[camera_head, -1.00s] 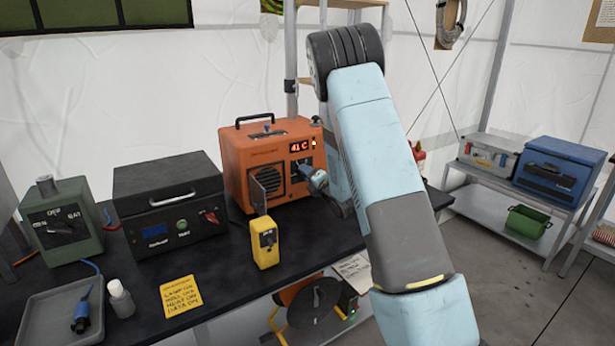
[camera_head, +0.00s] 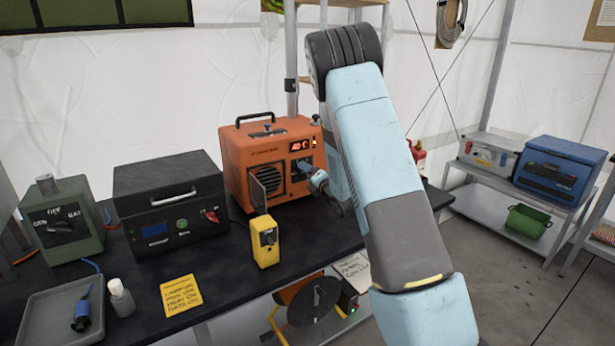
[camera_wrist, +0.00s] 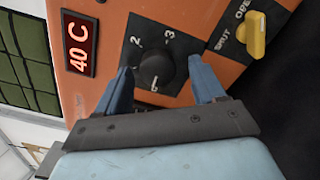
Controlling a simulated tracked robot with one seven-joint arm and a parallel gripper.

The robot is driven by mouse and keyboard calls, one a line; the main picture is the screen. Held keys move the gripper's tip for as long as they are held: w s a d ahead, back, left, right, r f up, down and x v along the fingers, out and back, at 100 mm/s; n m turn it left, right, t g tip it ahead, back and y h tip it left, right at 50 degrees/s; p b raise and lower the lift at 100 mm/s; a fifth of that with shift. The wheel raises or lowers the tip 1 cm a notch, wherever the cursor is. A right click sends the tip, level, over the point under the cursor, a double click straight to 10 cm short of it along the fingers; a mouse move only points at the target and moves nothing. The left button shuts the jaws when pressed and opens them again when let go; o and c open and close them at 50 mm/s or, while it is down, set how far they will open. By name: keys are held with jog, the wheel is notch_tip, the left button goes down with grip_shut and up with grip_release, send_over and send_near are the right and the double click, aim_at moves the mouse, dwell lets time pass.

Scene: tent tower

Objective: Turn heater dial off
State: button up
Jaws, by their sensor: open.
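The orange heater (camera_head: 265,160) stands on the black table, its small front flap open. Its red display (camera_head: 300,146) reads about 40 C; it also shows in the wrist view (camera_wrist: 79,46). The black heater dial (camera_wrist: 153,70) sits on a dark plate with marks 2 and 3 and another mark near my gripper that I cannot read surely. My gripper (camera_wrist: 160,84) is open, its blue fingers on either side of the dial; I cannot tell whether they touch it. In the head view my gripper (camera_head: 316,182) is at the heater's front right, partly hiding the dial.
A yellow lever (camera_wrist: 252,38) marked open and shut is right of the dial. A yellow box (camera_head: 265,243) stands before the heater. A black case (camera_head: 168,205) and green switch box (camera_head: 62,222) are left. A yellow note (camera_head: 181,295) lies in front.

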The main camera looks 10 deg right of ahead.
jog(key=v, duration=1.3)
jog(key=shift+s, duration=0.35)
jog(key=shift+d, duration=0.1)
jog(key=s+d+r+m+g+h, duration=0.2)
jog(key=s+r+m+g+h, duration=0.4)
jog(key=r+m, duration=0.85)
jog(key=s+a+r+m+g, duration=0.2)
jog(key=s+m, duration=0.2)
jog(key=s, duration=0.5)
jog(key=s+a+r+m+g, duration=0.1)
jog(key=s+m, duration=0.4)
jog(key=s, duration=0.5)
jog(key=s+a+r+m+g, duration=0.2)
jog(key=s+a+m, duration=0.1)
jog(key=s, duration=0.7)
jog(key=shift+s+a+r+m+g, duration=0.2)
jog(key=shift+a+r+m+g, duration=0.15)
jog(key=shift+m, duration=0.3)
